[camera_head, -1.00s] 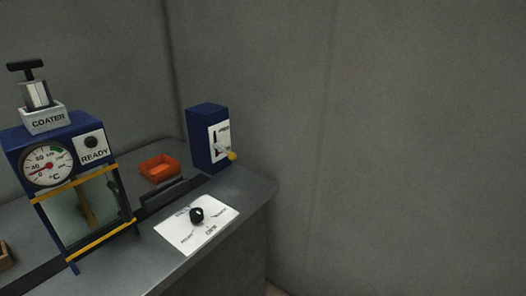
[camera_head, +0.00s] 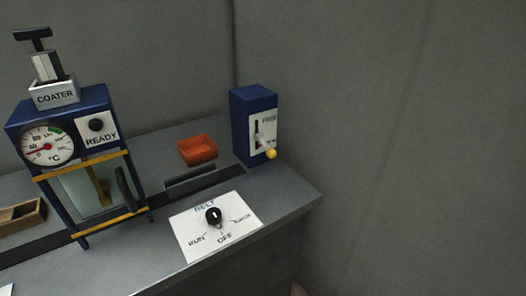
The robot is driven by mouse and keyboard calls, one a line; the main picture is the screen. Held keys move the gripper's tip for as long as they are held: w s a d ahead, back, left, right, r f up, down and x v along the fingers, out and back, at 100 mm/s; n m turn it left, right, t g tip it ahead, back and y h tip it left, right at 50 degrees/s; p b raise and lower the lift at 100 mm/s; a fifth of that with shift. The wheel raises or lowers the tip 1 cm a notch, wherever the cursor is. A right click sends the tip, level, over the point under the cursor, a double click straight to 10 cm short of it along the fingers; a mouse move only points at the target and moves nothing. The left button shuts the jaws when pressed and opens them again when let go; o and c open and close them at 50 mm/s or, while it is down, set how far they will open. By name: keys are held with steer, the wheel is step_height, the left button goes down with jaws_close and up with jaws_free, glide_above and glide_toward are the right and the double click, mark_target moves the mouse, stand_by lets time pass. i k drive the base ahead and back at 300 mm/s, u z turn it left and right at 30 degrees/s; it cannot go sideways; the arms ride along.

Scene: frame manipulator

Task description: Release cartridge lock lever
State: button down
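A blue box (camera_head: 246,125) with a white lever plate (camera_head: 262,132) stands on the far right of the counter. A lever with a yellow knob (camera_head: 271,154) sticks out low on that plate; the plate's lettering is too small to read. A blue COATER machine (camera_head: 88,102) stands at the left, with a black T-handle (camera_head: 33,34) raised on top. No label in view names a cartridge lock, so I cannot tell which lever it is. My gripper is not in view.
The coater has a temperature dial (camera_head: 46,143), a READY lamp (camera_head: 97,125) and a glass front (camera_head: 82,192). An orange tray (camera_head: 197,151), a BELT knob (camera_head: 213,216) and a wooden box (camera_head: 22,216) are on the grey counter (camera_head: 285,200). Walls close in behind and right.

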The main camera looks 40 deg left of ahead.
mark_target(271, 153)
steer(key=u, duration=0.65)
steer(key=i, duration=0.9)
steer(key=u, duration=0.8)
